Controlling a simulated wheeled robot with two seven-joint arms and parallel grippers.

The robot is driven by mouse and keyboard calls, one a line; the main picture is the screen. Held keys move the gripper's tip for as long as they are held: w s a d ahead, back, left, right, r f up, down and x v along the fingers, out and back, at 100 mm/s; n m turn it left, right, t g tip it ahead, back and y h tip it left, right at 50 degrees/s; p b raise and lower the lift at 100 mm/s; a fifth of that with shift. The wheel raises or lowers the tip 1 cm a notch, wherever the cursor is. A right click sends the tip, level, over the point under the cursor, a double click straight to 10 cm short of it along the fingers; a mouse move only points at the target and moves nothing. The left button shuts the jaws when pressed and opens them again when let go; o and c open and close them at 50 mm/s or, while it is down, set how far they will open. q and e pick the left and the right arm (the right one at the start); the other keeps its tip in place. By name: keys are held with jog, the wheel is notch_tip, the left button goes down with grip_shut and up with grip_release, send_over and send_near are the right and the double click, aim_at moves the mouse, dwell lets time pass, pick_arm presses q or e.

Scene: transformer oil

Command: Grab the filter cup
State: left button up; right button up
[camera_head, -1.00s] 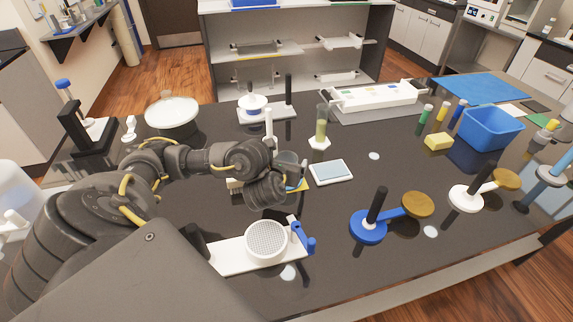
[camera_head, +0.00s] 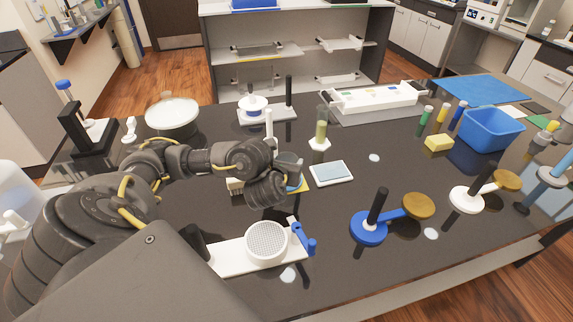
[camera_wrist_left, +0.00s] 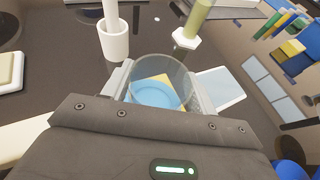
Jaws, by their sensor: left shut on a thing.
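The filter cup looks like a clear, round, open-topped cup (camera_wrist_left: 172,70) with a light-blue bottom. In the left wrist view it stands between the two pale fingers of my left gripper (camera_wrist_left: 160,90), which is shut on its sides. In the head view the cup (camera_head: 288,166) shows just beyond my dark left wrist, and the fingertips are mostly hidden. A yellow patch shows through the cup and beside it. I cannot tell whether the cup touches the table. My right gripper is in neither current view.
A glass cylinder (camera_head: 321,126) on a white base and a white-framed pale-blue pad (camera_head: 332,173) are close by. A white round mesh piece (camera_head: 266,241) sits on a white stand in front. A blue bin (camera_head: 491,129) is at right.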

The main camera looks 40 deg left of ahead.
pick_arm(q)
notch_tip(320, 180, up, 10)
jog(key=p, duration=0.7)
